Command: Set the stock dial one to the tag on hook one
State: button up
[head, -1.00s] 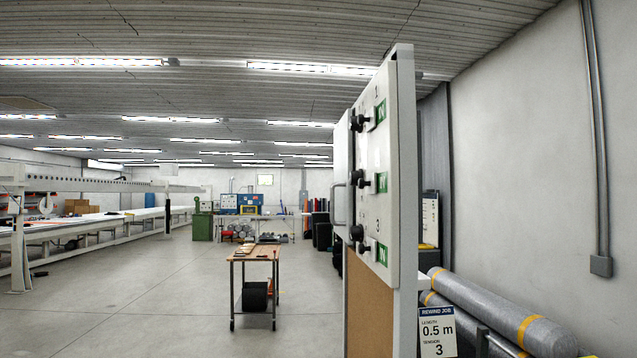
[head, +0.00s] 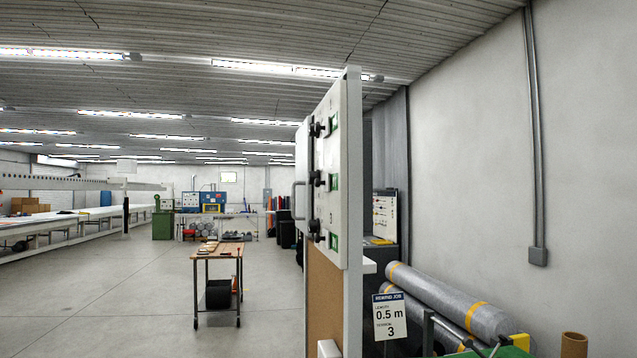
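A white upright board (head: 332,170) stands right of centre, seen nearly edge-on. Three black knobs stick out of its left face, one above another: an upper dial (head: 318,129), a middle dial (head: 317,178) and a lower dial (head: 316,227). Each has a small green window beside it, and the angle is too steep for me to read the values. I see no hook or tag that I can identify as hook one. My gripper is not in view.
A wooden cart (head: 217,252) stands ahead on open floor. Right of the board lie grey rolls (head: 450,300) and a sign (head: 389,316) reading "0.5 m" and "3". A long table (head: 65,225) runs along the left. The floor at left front is clear.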

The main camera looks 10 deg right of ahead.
aim_at(312, 131)
jog(key=i+j, duration=0.65)
jog(key=j, duration=0.25)
